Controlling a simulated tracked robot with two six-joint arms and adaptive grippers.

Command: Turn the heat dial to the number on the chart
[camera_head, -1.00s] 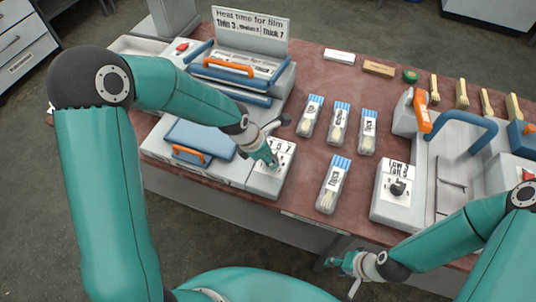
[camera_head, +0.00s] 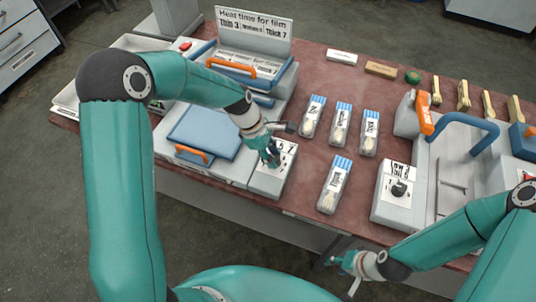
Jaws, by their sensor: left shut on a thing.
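The heat dial's white box (camera_head: 264,184) stands at the front middle of the table, with numbers on its top. My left gripper (camera_head: 272,160) reaches down onto the box top and is shut on the dial knob, which its fingers mostly hide. The number the dial points to cannot be read. The chart (camera_head: 254,29) stands upright at the back and reads "Heat time for film", Thin 3, a middle entry too small to read surely, Thick 7. My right gripper (camera_head: 344,264) is in front of the table edge, away from the dial; its fingers are too small to judge.
Several clear packs with wooden spoons (camera_head: 334,186) lie right of the dial box. A second box with a black knob (camera_head: 400,188) stands beside the press with a blue handle (camera_head: 470,124). A blue-lidded unit (camera_head: 204,130) with an orange handle is left of the dial.

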